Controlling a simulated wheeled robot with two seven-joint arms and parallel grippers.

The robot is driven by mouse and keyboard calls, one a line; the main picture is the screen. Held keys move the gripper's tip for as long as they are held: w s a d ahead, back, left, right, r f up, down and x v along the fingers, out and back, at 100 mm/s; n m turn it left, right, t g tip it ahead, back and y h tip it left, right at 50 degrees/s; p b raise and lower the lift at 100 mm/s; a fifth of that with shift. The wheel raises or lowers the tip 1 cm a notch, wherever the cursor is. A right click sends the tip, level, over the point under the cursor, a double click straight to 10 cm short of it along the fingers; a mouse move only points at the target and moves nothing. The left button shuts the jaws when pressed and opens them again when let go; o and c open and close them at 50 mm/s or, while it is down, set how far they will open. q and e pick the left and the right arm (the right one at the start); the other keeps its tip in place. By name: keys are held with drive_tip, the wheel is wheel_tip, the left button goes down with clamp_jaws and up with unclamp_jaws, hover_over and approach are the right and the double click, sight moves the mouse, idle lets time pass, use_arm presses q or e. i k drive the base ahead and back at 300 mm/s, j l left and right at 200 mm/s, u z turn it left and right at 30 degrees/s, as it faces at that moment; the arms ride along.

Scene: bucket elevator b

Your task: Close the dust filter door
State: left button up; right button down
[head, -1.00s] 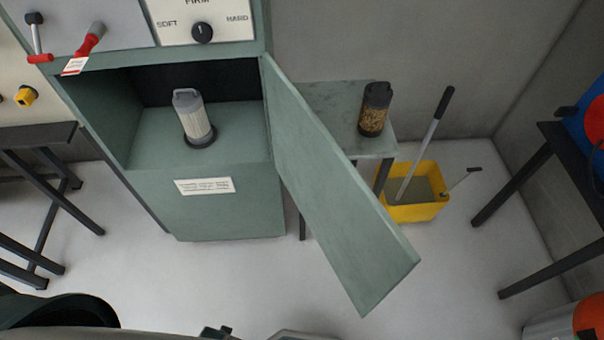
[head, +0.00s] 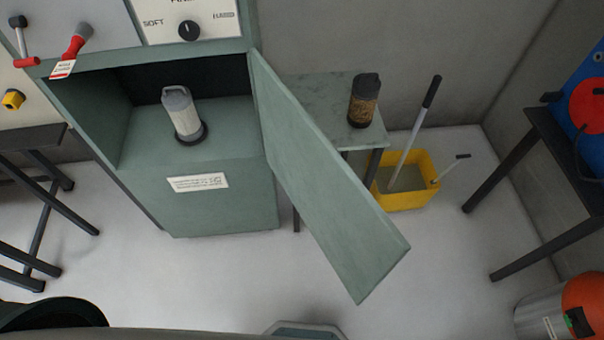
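The dust filter door (head: 322,180) is a flat green panel hinged on the right edge of the green cabinet (head: 222,212). It stands wide open, swung out toward me and to the right. Inside the open compartment a pale cylindrical filter (head: 182,117) with a grey handle stands upright in a dark round seat. Neither of my grippers shows in the head view. The latch side of the door is free, with nothing touching it.
A small table (head: 335,97) behind the door holds a dark canister (head: 363,101) with brown contents. A yellow bucket (head: 408,187) with tools stands right of it. A red-handled lever (head: 70,55) and a knob (head: 189,30) are above the compartment. Floor before the cabinet is clear.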

sight(360, 240)
drive_tip(key=l+u, duration=0.2)
drive_tip(key=u, duration=0.9)
drive_tip(key=l+u, duration=0.65)
drive_tip(key=k+l, duration=0.1)
drive_tip(key=l, duration=0.35)
drive_tip(key=l+u, duration=0.15)
drive_tip(key=l, duration=0.25)
drive_tip(key=k+l, duration=0.3)
drive_tip(key=l, duration=0.2)
